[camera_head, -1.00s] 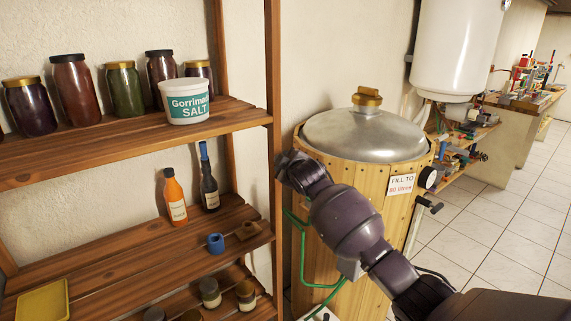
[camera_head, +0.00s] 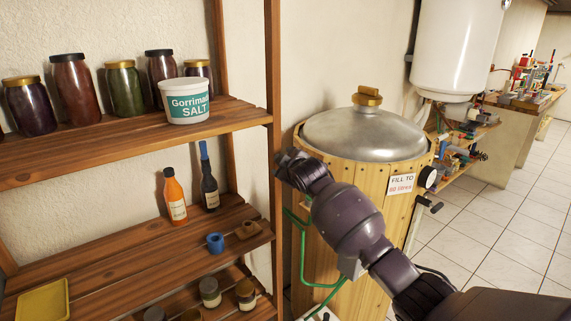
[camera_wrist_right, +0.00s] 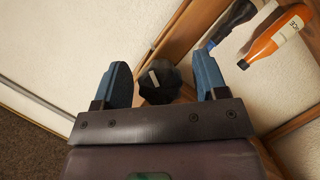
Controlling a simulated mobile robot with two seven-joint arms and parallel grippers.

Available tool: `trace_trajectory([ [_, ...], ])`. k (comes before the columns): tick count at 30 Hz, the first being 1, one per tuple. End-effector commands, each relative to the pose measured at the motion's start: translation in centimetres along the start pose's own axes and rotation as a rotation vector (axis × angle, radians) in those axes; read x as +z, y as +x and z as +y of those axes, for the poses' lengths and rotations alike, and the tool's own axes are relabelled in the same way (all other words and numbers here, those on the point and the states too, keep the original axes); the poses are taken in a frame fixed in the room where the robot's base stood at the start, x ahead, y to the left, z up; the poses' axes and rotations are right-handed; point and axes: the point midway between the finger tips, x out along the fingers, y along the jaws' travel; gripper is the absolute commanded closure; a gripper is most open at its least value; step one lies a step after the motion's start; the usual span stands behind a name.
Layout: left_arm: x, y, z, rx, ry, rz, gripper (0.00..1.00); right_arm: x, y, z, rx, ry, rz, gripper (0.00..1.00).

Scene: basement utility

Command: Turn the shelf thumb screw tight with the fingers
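The shelf thumb screw (camera_wrist_right: 160,82) is a black lobed knob with a pale bar on its face, at the wooden shelf post (camera_wrist_right: 190,30) in the right wrist view. My right gripper (camera_wrist_right: 161,70) is open, with one blue finger on each side of the knob. Gaps show between the knob and both fingers, so it is not gripped. In the head view my right gripper (camera_head: 288,166) is at the shelf's right front post (camera_head: 273,120), and the knob is hidden there. My left gripper is not in view.
A wooden barrel (camera_head: 350,195) with a metal lid stands close behind my right arm. The tiled floor (camera_head: 500,220) at right is clear.

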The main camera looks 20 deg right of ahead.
Motion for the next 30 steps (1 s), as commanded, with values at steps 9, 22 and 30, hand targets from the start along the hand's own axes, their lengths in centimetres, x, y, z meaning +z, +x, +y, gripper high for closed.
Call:
trace_trajectory([
  [9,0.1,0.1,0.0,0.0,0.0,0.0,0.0,0.0,-0.6,0.0,0.001,0.0,0.002,0.34],
  [22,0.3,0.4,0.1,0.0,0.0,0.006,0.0,0.1,-5.9,0.0,0.002,-0.001,0.002,0.34],
  [30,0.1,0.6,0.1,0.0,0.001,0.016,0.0,0.0,-9.3,0.0,0.001,-0.001,0.001,0.34],
])
